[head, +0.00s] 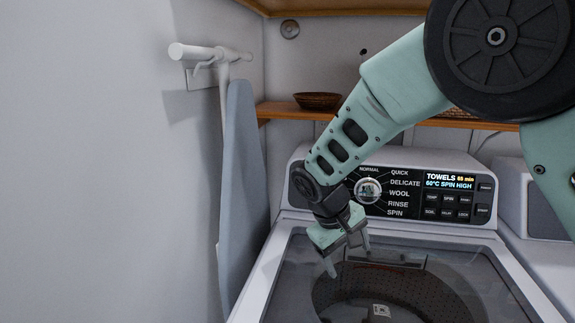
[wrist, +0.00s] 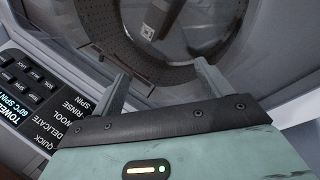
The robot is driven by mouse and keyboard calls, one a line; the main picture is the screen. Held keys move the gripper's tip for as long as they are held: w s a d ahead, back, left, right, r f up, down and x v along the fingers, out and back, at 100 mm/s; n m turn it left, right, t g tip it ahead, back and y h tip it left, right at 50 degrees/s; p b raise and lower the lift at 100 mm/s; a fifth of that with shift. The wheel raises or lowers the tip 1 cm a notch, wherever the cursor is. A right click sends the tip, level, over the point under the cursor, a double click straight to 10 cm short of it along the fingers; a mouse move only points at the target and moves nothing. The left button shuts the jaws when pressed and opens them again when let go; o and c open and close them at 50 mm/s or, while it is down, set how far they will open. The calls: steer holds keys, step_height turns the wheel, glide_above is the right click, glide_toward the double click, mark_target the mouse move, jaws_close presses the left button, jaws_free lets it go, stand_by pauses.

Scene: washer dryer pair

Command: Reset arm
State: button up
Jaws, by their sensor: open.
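My gripper (head: 348,258) is open and empty, above the back part of the washer's glass lid (head: 290,285). Its two fingers point down and are spread apart; they also show in the wrist view (wrist: 162,80). Whether the fingertips touch the lid I cannot tell. My arm reaches in from the upper right and bends down in front of the washer's control panel (head: 425,190). The dial (head: 368,190) shows just right of my wrist. The display reads TOWELS, 65 min, 60°C, SPIN HIGH. The lid looks shut, with the drum (head: 400,290) visible through it.
A folded ironing board (head: 243,180) hangs from a white wall hook (head: 205,53) at the left. A wooden shelf (head: 280,110) behind the washer holds a brown bowl (head: 317,101). A second white machine (head: 540,205) stands at the right.

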steer(key=s+r+y, duration=0.1)
steer(key=s, duration=0.5)
steer(key=s+r+g+y+b, duration=0.1)
steer(key=s, duration=0.5)
steer(key=s+y, duration=0.2)
steer(key=s, duration=0.4)
steer(key=shift+s+a+r+n+g, duration=0.1)
steer(key=shift+s+r+n+g, duration=0.05)
steer(key=shift+r+n+g, duration=0.25)
steer(key=s+d+b, duration=0.1)
steer(key=s+d, duration=0.2)
steer(key=s, duration=0.7)
steer(key=shift+f+n+y, duration=0.3)
steer(key=shift+n+y, duration=0.1)
